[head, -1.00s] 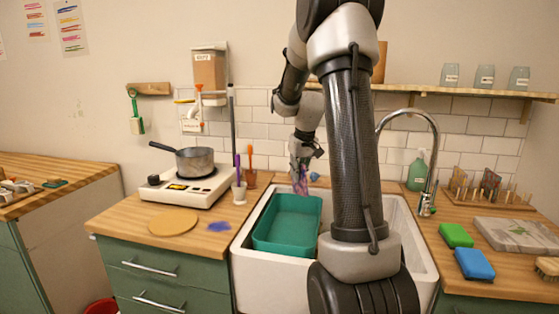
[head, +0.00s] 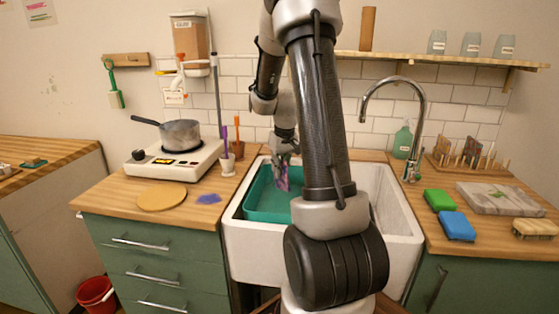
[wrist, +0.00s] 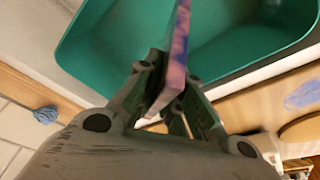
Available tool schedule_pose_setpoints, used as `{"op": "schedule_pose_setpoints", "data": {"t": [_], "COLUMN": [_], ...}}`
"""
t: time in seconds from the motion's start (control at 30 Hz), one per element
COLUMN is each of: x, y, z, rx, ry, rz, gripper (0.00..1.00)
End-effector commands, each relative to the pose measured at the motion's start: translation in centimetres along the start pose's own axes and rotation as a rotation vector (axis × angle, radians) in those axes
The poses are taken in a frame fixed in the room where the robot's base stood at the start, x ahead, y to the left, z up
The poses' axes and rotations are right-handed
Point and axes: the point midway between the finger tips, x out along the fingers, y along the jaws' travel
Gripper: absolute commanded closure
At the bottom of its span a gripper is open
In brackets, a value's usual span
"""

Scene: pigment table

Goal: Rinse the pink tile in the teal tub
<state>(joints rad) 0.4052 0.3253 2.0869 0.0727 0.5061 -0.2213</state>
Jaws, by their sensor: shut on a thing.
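The pink tile (head: 283,180), with purple patches, is held upright in my gripper (head: 283,158). The wrist view shows the tile (wrist: 178,62) edge-on between the two fingers (wrist: 160,95). The teal tub (head: 262,205) sits in the left part of the white sink; its inside wall shows in the wrist view (wrist: 100,60). My gripper is over the far part of the tub, and the tile hangs at about rim level there. I cannot tell whether the tile's lower edge is inside the tub. My arm hides the tub's right side.
The faucet (head: 420,110) curves over the right side of the white sink (head: 395,225). Left of the sink stand a hot plate with a pot (head: 180,134) and a cup (head: 227,165) with tools. Green (head: 438,200) and blue (head: 457,226) sponges lie on the right counter.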

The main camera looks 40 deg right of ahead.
Motion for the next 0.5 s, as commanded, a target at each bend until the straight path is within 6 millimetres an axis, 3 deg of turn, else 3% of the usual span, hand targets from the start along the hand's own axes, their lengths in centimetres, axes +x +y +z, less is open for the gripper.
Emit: {"op": "schedule_pose_setpoints", "data": {"t": [0.5], "x": [5.6], "y": [0.0], "z": [1.3], "rx": [0.000], "ry": [-0.001], "rz": [0.000], "gripper": [1.00]}}
